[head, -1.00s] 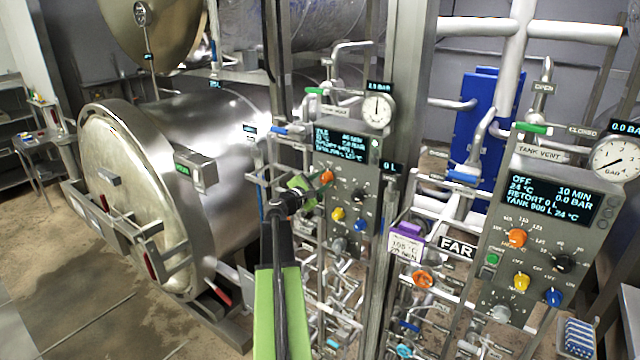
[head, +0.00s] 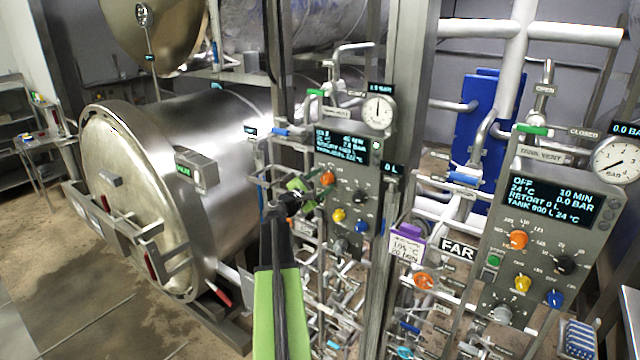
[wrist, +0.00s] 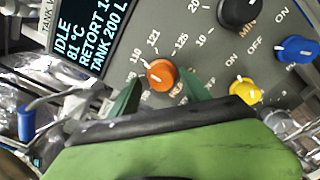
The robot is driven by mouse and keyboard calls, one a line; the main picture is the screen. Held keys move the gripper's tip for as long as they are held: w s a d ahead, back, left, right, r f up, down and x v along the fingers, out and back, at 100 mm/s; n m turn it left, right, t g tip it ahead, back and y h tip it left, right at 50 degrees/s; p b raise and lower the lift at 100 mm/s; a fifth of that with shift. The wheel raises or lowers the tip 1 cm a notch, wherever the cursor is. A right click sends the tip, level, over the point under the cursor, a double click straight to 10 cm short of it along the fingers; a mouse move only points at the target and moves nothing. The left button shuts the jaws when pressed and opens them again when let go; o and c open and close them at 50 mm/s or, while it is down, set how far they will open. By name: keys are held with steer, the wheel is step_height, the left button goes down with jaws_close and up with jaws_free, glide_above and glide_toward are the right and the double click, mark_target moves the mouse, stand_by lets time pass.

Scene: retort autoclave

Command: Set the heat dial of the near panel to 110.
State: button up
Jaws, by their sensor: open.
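The near panel (head: 347,151) is the grey panel left of the post, with a lit display (wrist: 95,32) reading IDLE and 81 °C. Its orange heat dial (head: 327,178) also shows in the wrist view (wrist: 162,77), with 110, 121 and 126 printed around it. A short white mark shows on the dial's left part; its exact setting is hard to read. My gripper (head: 312,187) is open in front of the dial. In the wrist view its green fingertips (wrist: 164,88) stand either side of the dial's lower part. Contact cannot be told.
Near the dial are a black knob (wrist: 240,12), a yellow knob (wrist: 246,92) and a blue knob (wrist: 296,48). The far panel (head: 541,215) with a similar orange dial stands right of the post (head: 408,110). The steel retort (head: 215,130) is left; pipes and valves crowd below.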

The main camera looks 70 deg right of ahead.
steer(key=v, duration=1.7)
steer(key=w+a+f+n+t+b, duration=0.2)
steer(key=w+a+f+t+b, duration=0.15)
steer(key=w+a+f, duration=0.35)
steer(key=w+a+f+n+t+b, duration=0.1)
steer(key=w+a+f+t+b, duration=0.25)
steer(key=w, duration=0.65)
steer(key=w+a+f+y+b, duration=0.2)
steer(key=w+a+f+b, duration=0.3)
steer(key=a, duration=0.3)
steer(key=w+a+f+y+b, duration=0.2)
steer(key=w+a+f+b, duration=0.15)
steer(key=a+f, duration=0.4)
steer(key=w+a+f+m+y+b, duration=0.1)
steer(key=a+f+y+b, duration=0.15)
steer(key=a+f, duration=0.6)
steer(key=a+f+m+y+b, duration=0.1)
steer(key=a+f+m+y, duration=0.3)
steer(key=a, duration=0.7)
steer(key=w+a+f+n+y+b, duration=0.1)
steer(key=a+f+y+b, duration=0.1)
steer(key=a+f, duration=0.65)
steer(key=s+a+m+g+y, duration=0.2)
steer(key=s+a+m+y, duration=0.3)
steer(key=a, duration=0.6)
steer(key=shift+s+f, duration=0.35)
steer(key=shift+s, duration=0.05)
